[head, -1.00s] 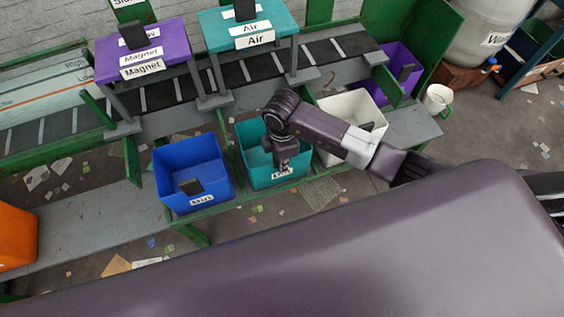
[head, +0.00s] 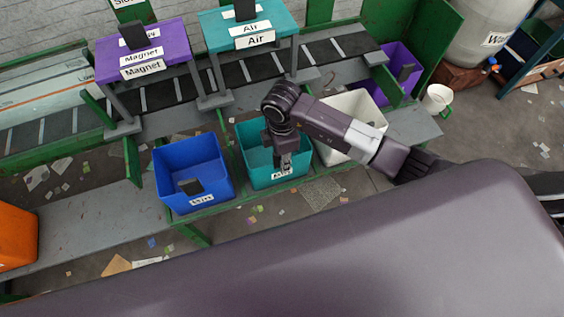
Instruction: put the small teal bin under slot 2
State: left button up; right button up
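The small teal bin (head: 259,179) stands in the row below the belt, between a blue bin (head: 190,150) and a white bin (head: 370,108). A white label is on its front, partly covered by my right gripper (head: 285,170). That gripper points down at the front wall of the teal bin. Its fingers are small and dark here, and I cannot tell whether they are open or shut on the rim. My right forearm passes over the white bin and hides part of it. My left gripper is not in view.
A purple bin (head: 402,70) stands farther right. Above the belt (head: 160,96) are a purple Magnet unit (head: 160,45) and a teal Air unit (head: 225,25). An orange bin (head: 15,235) is at the left edge. The grey shelf (head: 95,215) left of the blue bin is bare.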

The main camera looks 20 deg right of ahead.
notch_tip(320, 180, up, 9)
jog(key=shift+r, duration=0.15)
jog(key=shift+s+a, duration=0.1)
dwell(0.5)
